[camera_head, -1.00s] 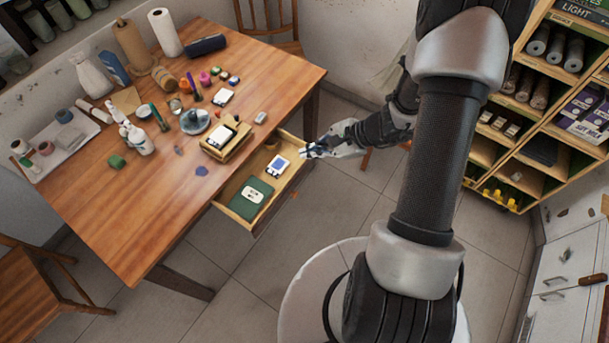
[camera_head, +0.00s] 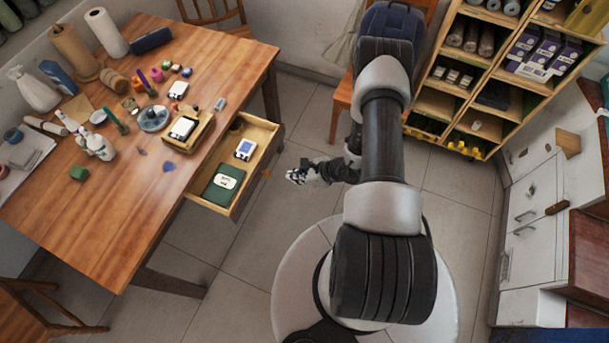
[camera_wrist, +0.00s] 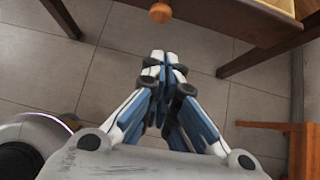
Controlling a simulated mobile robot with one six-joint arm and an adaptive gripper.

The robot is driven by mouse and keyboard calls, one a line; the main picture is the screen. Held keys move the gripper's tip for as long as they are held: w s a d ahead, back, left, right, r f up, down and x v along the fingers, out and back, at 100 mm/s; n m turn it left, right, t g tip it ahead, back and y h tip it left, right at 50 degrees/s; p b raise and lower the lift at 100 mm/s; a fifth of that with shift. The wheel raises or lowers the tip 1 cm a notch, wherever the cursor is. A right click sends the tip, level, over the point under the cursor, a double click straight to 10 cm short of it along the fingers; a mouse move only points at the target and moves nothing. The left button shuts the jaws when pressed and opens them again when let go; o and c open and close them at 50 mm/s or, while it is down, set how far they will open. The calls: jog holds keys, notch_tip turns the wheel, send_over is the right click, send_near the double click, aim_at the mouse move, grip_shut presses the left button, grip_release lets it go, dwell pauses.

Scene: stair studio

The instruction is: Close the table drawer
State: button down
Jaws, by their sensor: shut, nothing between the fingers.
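The table drawer (camera_head: 262,131) is pulled out from the right side of the wooden table (camera_head: 140,215). Inside it lie a green book (camera_head: 215,196) with a white label and a white device with a blue screen (camera_head: 244,149). My gripper (camera_head: 292,174) is right of the drawer front, apart from it, with free space between. In the wrist view my gripper (camera_wrist: 163,58) is shut and empty, its fingertips together above the floor tiles. A round wooden knob (camera_wrist: 160,13) shows ahead of the fingertips at the top, beside the drawer's underside or front edge (camera_wrist: 220,18).
The table top holds a wooden tray (camera_head: 190,140), bottles (camera_head: 98,146) and paper rolls. A wooden chair (camera_head: 340,102) stands behind my arm, near a shelf (camera_head: 436,104). White cabinets (camera_head: 527,200) are at the right. The floor (camera_head: 240,255) beside the drawer is clear.

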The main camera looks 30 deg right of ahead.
jog(key=w+a+f, duration=0.1)
jog(key=w+a, duration=0.2)
jog(key=w, duration=0.1)
jog(key=shift+w+a+f+b, duration=0.25)
jog(key=shift+a+f+b, duration=0.05)
jog(key=shift+f+b, duration=0.15)
